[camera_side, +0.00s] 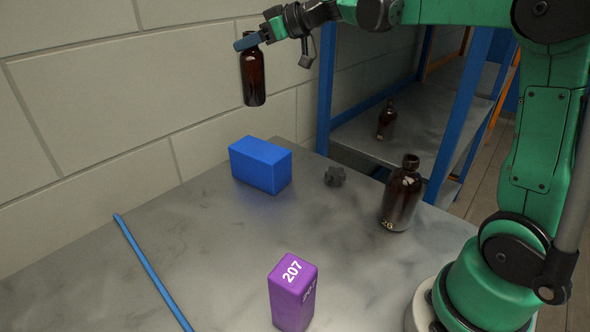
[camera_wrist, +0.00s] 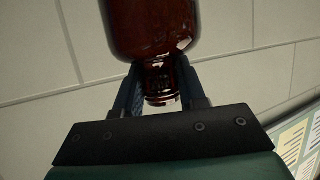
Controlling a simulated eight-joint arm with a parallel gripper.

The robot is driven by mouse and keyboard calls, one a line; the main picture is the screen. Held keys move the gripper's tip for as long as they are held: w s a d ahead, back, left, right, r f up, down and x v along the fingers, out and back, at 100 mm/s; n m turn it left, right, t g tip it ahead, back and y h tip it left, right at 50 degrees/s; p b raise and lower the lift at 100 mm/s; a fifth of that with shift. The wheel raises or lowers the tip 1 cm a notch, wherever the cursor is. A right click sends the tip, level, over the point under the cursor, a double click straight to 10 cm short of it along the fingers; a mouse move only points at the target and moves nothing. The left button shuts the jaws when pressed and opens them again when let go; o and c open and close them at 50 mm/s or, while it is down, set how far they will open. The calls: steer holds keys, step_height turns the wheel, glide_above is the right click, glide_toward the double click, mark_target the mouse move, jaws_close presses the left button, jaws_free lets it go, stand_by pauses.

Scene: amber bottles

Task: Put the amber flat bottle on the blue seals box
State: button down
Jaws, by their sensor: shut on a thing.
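The amber bottle (camera_side: 253,77) hangs upright in the air in the side view, up and left of the blue box. My gripper (camera_side: 250,41) is shut on its neck. In the wrist view the bottle (camera_wrist: 152,30) fills the top, with its neck between the two fingers (camera_wrist: 160,88). The blue box (camera_side: 261,165) stands on the grey table near the wall. Its top is bare and the bottle is well above it, apart from it. I cannot tell from these views whether the held bottle is flat.
A purple box marked 207 (camera_side: 293,292) stands at the table's front. Another amber bottle (camera_side: 402,194) stands at the right, with a dark knob (camera_side: 335,176) left of it. A blue rod (camera_side: 152,271) lies at the left. A small amber bottle (camera_side: 387,121) is on the shelf behind.

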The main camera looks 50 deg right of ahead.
mark_target(255, 97)
step_height(255, 97, down, 10)
steer(key=shift+f, duration=0.25)
steer(key=shift+f, duration=0.1)
steer(key=c, duration=0.5)
jaws_free()
